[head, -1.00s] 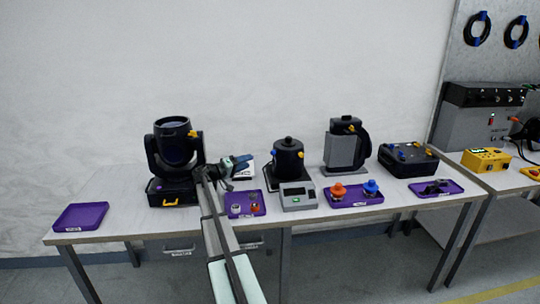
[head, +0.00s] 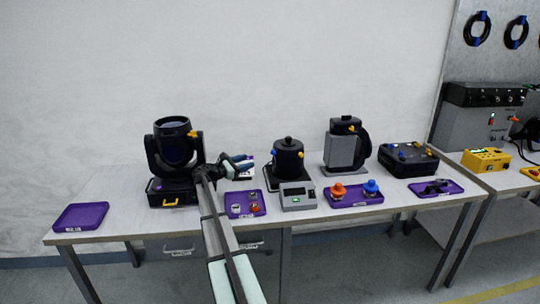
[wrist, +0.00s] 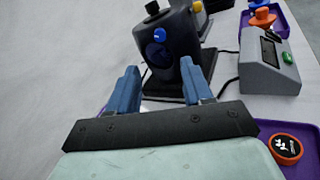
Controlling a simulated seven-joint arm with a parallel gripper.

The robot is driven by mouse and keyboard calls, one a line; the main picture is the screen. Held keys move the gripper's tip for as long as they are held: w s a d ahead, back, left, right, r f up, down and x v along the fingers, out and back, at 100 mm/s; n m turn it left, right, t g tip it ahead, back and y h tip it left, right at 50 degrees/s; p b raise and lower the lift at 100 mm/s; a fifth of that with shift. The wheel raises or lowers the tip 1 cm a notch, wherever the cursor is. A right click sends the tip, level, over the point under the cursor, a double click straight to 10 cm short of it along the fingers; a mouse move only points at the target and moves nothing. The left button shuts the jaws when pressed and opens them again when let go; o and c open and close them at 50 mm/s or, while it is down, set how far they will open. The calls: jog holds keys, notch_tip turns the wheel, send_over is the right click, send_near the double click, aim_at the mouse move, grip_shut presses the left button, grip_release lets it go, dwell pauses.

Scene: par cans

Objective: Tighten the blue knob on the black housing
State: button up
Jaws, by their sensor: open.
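The black housing (head: 289,160) is a rounded can with a lid knob, standing on a dark base near the middle of the table. Its blue knob (head: 274,153) sticks out on the left side. In the wrist view the blue knob (wrist: 159,34) faces me on the black housing (wrist: 182,30), just beyond and between the fingertips. My gripper (head: 247,163) is to the left of the housing in the head view, pointing at it. In the wrist view my gripper (wrist: 163,75) has its two blue fingers apart with nothing between them, short of the knob.
A grey box with a green button (head: 297,196) stands in front of the housing. A purple tray (head: 262,211) with small caps lies below my gripper. A black moving-head lamp (head: 173,160) stands left. Another purple tray (head: 332,205) holds an orange and a blue knob.

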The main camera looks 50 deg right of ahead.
aim_at(272, 153)
jog(key=s+d+n, duration=0.1)
jog(key=d, duration=0.3)
jog(key=s+d+n, duration=0.1)
jog(key=d+n, duration=0.1)
jog(key=d, duration=0.2)
jog(key=s+d+n, duration=0.2)
jog(key=d, duration=0.3)
jog(key=shift+d, duration=0.1)
dwell(0.4)
grip_shut()
